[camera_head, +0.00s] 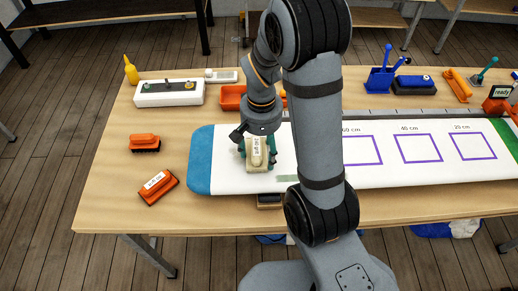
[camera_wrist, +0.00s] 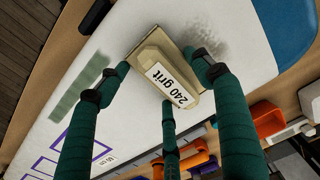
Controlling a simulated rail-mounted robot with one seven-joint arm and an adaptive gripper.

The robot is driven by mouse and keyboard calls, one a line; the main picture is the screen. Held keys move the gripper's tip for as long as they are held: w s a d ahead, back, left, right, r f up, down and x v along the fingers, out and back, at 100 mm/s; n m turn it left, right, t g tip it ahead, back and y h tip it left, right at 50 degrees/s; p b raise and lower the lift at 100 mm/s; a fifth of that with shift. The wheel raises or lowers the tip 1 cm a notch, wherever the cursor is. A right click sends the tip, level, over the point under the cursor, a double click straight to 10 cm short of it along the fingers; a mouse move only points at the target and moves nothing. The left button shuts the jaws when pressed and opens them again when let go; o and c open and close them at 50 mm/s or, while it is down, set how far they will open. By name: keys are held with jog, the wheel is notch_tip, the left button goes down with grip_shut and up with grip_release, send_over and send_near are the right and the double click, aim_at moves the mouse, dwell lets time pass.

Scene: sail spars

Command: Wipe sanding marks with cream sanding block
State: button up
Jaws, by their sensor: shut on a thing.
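My gripper (camera_head: 256,148) is shut on the cream sanding block (camera_head: 257,153), near the blue end of the long white board (camera_head: 390,175). In the wrist view, my gripper's green fingers (camera_wrist: 158,66) close around the cream sanding block (camera_wrist: 160,70), whose label reads "240 grit". The block appears to rest on the board; exact contact is hard to tell. A grey speckled sanding mark (camera_wrist: 208,38) lies beside the block, towards the blue end. A grey-green patch (camera_wrist: 82,90) lies on the block's other side; it also shows in the head view (camera_head: 287,178).
Two orange blocks (camera_head: 145,142) (camera_head: 158,187) lie left of the board. A white box (camera_head: 169,93), yellow bottle (camera_head: 131,70) and orange bin (camera_head: 232,97) stand behind. Purple squares (camera_head: 418,148) mark the board. Blue dustpan (camera_head: 384,80) and other tools sit at the back right.

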notch_tip(320, 180, up, 3)
jog(key=shift+w+f+p, duration=0.1)
jog(key=shift+w+p, duration=0.05)
jog(key=shift+p, duration=0.15)
jog(key=shift+s+a+r+p, duration=0.2)
jog(key=shift+a+r+p, duration=0.1)
jog(key=shift+r+p, duration=0.4)
notch_tip(320, 180, up, 2)
jog(key=shift+w+d+r+p, duration=0.1)
jog(key=shift+r+p, duration=0.05)
jog(key=shift+p, duration=0.7)
jog(key=shift+r+p, duration=0.6)
jog(key=shift+r, duration=0.2)
